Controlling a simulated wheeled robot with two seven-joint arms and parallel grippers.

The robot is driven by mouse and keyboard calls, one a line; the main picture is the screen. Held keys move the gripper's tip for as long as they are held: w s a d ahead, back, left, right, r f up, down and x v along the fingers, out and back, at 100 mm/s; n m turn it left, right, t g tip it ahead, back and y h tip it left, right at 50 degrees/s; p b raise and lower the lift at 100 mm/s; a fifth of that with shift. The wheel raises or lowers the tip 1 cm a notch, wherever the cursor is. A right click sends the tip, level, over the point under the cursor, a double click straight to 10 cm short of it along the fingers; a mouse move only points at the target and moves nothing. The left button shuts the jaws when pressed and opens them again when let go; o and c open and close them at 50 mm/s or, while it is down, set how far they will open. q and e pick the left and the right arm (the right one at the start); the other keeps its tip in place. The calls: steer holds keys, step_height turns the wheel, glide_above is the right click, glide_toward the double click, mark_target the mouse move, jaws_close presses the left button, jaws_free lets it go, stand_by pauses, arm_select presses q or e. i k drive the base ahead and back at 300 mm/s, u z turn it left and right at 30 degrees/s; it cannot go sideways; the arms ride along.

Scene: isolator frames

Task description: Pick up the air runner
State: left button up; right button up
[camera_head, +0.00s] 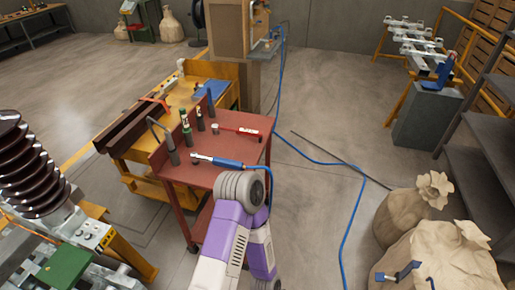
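The tool that looks like the air runner (226,163), with a silver front end and a blue body, lies on the top of the red cart (222,148). A blue hose runs from its right end. One of my purple and white arms (232,225) rises from the bottom middle, and its grey rounded joint stands just in front of the tool's right end in the picture. No fingertips of either gripper show. I cannot tell whether anything touches the tool.
Several upright tools and a red-and-white tool (237,130) share the cart top. The blue hose (350,215) trails across the floor to the right. Sacks (440,255) stand at lower right, a brown ribbed insulator (28,165) at left. A yellow bench (165,110) stands behind the cart.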

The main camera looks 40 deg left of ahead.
mark_target(216, 160)
steer(key=u, duration=0.4)
steer(key=i, duration=1.1)
steer(key=u, duration=0.75)
